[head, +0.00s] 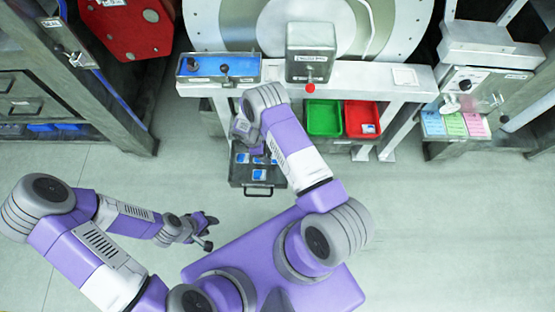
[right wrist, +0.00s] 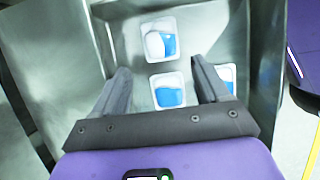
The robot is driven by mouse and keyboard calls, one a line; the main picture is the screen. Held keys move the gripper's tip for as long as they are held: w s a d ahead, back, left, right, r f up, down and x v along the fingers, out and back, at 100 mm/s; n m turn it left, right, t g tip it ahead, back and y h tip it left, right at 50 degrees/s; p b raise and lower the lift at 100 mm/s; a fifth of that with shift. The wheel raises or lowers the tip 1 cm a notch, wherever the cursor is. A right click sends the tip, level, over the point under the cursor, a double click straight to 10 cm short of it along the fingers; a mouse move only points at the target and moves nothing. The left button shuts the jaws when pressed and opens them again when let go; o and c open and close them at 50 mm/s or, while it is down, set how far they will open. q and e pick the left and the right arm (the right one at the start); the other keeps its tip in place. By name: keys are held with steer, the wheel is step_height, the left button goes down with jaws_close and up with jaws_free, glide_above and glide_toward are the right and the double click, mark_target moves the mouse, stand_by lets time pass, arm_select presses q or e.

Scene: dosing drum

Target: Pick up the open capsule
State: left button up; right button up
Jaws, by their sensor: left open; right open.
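Several small white capsules with blue in them lie in a dark grey tray (head: 236,179) below the workbench. In the right wrist view, one capsule (right wrist: 160,40) lies beyond my fingertips. Another capsule (right wrist: 169,90) lies between the fingers as seen from above, and a third (right wrist: 228,76) is partly hidden behind the right finger. Each shows a white part and a blue part; I cannot tell which one is open. My right gripper (right wrist: 160,67) is open and empty above the tray, pointing down. My left gripper (head: 211,231) is open and empty, over the floor left of my base.
A green bin (head: 324,118) and a red bin (head: 362,120) sit under the bench. Cabinets stand left and right. The floor at right is clear.

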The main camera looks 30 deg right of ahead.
mark_target(273, 158)
steer(key=b+x, duration=0.1)
steer(key=x, duration=0.3)
steer(key=shift+s+f, duration=0.15)
steer(key=shift+s, duration=0.05)
steer(key=c, duration=0.7)
